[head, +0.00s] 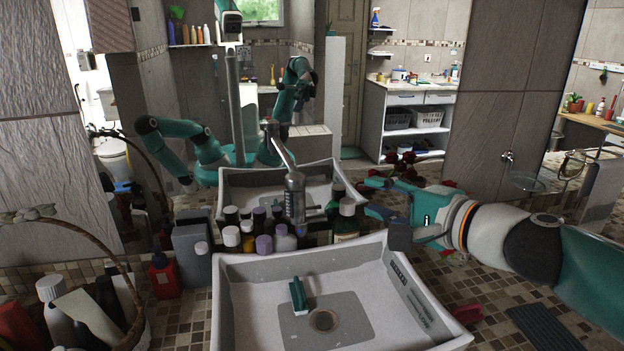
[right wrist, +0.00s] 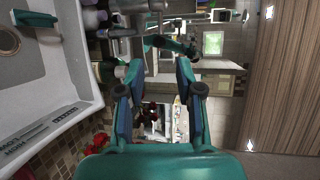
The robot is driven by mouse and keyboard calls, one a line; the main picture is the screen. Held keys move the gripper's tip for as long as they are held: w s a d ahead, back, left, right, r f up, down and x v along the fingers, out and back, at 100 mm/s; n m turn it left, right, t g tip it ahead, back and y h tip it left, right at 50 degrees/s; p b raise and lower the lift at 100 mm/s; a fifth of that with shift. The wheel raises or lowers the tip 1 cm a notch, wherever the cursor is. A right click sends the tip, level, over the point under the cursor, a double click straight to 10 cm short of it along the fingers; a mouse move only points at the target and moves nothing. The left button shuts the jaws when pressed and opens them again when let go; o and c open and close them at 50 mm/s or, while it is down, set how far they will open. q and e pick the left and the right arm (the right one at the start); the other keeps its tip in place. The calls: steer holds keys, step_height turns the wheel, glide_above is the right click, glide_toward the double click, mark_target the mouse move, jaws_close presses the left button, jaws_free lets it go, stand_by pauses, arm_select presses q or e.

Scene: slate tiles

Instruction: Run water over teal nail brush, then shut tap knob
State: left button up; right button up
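The teal nail brush (head: 298,296) lies in the white sink (head: 228,310), left of the drain. It also shows in the right wrist view (right wrist: 35,18). The metal tap (head: 295,190) stands behind the sink, with a short handle-like part (head: 314,211) on its right side that may be the knob. I see no water stream. My right gripper (head: 372,198) is open and empty, right of the tap and apart from it. Its two spread fingers also show in the right wrist view (right wrist: 159,72). My left gripper is not directly in view.
Several bottles (head: 264,243) crowd around the tap and the sink's back edge. A basket handle (head: 110,240) and more bottles stand at left. A red item (head: 467,314) and dark ribbed mat (head: 543,326) lie at right. A mirror behind appears to reflect the sink and my arms.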

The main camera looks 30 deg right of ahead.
mark_target(320, 179)
steer(key=shift+w, duration=0.1)
steer(key=b+x, duration=0.1)
steer(key=x, duration=1.5)
steer(key=shift+w+d+f+b, duration=0.1)
steer(key=shift+w+b, duration=0.1)
steer(key=shift+b, duration=0.15)
jaws_close()
